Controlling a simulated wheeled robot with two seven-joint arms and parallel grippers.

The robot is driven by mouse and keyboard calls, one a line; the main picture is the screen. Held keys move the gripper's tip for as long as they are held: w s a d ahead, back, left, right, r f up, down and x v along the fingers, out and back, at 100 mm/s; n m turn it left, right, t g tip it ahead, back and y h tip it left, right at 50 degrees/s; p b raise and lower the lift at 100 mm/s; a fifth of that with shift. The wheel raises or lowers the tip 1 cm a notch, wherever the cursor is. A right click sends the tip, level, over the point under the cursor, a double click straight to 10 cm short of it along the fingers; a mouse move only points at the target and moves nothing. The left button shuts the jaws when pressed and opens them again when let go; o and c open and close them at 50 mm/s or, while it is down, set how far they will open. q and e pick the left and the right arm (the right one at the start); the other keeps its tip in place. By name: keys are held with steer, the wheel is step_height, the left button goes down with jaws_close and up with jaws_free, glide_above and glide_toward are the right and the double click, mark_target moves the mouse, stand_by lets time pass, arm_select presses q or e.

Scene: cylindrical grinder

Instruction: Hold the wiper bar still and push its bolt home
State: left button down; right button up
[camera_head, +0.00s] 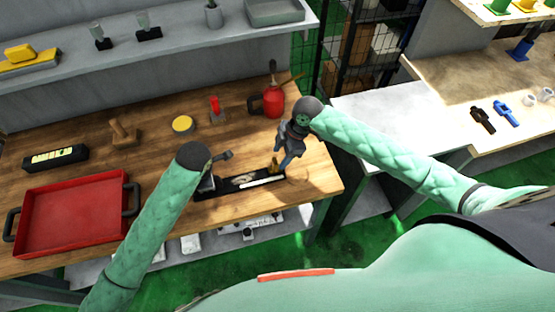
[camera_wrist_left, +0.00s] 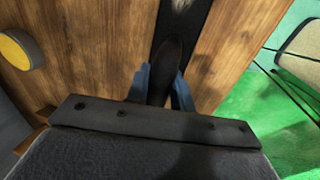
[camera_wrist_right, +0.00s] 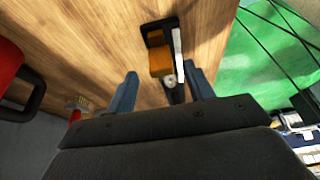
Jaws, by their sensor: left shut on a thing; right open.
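The wiper bar (camera_head: 240,183) is a long dark bar with a white strip, lying near the front edge of the wooden bench. My left gripper (camera_head: 210,181) is shut on a dark upright part of it; in the left wrist view this part (camera_wrist_left: 165,72) sits between the blue fingers. A brass-coloured block (camera_wrist_right: 160,62) is at the bar's right end, with a grey metal piece (camera_wrist_right: 171,82), perhaps the bolt, beside it. My right gripper (camera_wrist_right: 162,78) is open, pointing down over that end, a finger on either side; contact cannot be told. The bolt's depth cannot be told.
A red tray (camera_head: 72,215) stands at left on the bench (camera_head: 150,165). Behind the bar are a yellow round tin (camera_head: 183,124), a wooden stamp-like tool (camera_head: 124,132) and a red oil can (camera_head: 272,101). The bench's front edge is close to the bar.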

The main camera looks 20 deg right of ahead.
steer(key=v, duration=0.7)
steer(key=shift+d+r, duration=0.2)
steer(key=shift+r, duration=0.15)
arm_select(q)
steer(key=c, duration=1.1)
jaws_free()
steer(key=shift+c, duration=0.2)
steer(key=shift+r, duration=0.1)
step_height(320, 180, up, 12)
steer(key=s, duration=0.2)
steer(key=shift+s+f, duration=0.15)
steer(key=shift+f, duration=0.05)
steer(key=shift+d, duration=0.1)
